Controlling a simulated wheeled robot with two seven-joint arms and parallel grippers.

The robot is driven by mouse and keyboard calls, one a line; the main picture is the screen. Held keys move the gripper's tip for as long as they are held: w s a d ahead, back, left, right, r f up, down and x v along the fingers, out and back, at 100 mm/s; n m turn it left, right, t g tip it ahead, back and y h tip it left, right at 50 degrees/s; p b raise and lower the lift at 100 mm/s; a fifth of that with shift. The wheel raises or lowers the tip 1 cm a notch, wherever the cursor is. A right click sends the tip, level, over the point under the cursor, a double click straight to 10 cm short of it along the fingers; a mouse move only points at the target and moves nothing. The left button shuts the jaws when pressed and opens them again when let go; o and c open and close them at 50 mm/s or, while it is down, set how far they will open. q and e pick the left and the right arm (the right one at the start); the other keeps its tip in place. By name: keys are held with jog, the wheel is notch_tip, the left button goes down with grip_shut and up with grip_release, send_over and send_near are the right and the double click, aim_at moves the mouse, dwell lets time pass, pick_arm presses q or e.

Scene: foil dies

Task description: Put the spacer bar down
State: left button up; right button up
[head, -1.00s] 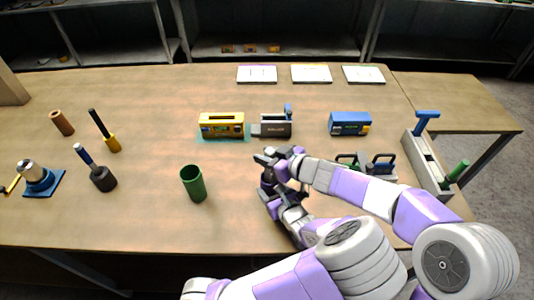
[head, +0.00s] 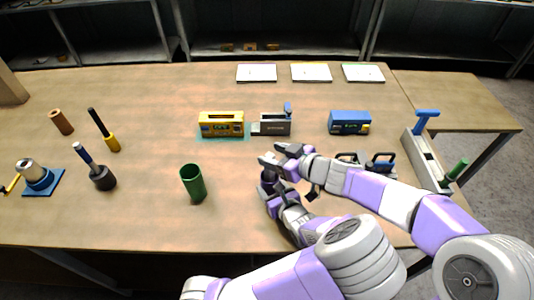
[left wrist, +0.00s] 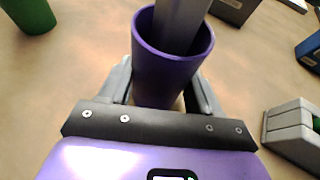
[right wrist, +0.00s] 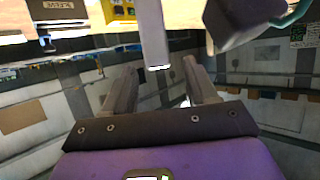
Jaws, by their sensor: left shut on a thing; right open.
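A purple cup (left wrist: 170,75) is between the fingers of my left gripper (left wrist: 165,95), which is shut on it. A grey bar (left wrist: 180,20), which looks like the spacer bar, stands in the cup's mouth and runs out of the top of the left wrist view. In the right wrist view a grey bar (right wrist: 153,40) comes down from the top edge, its end beyond my right gripper's fingers. My right gripper (right wrist: 165,80) is open and empty. In the head view my left gripper (head: 270,190) is just below my right gripper (head: 277,158); the bar is hard to make out there.
A green cup (head: 194,184) stands left of my grippers. A yellow box (head: 221,124), a grey block (head: 273,124) and a blue box (head: 349,122) are behind. Clamps (head: 380,163) and a grey rack (head: 428,160) are at right.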

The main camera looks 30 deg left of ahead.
jog(key=v, duration=0.9)
pick_arm(q)
jog(key=o, duration=1.2)
jog(key=shift+c, duration=0.2)
jog(key=shift+d, duration=0.1)
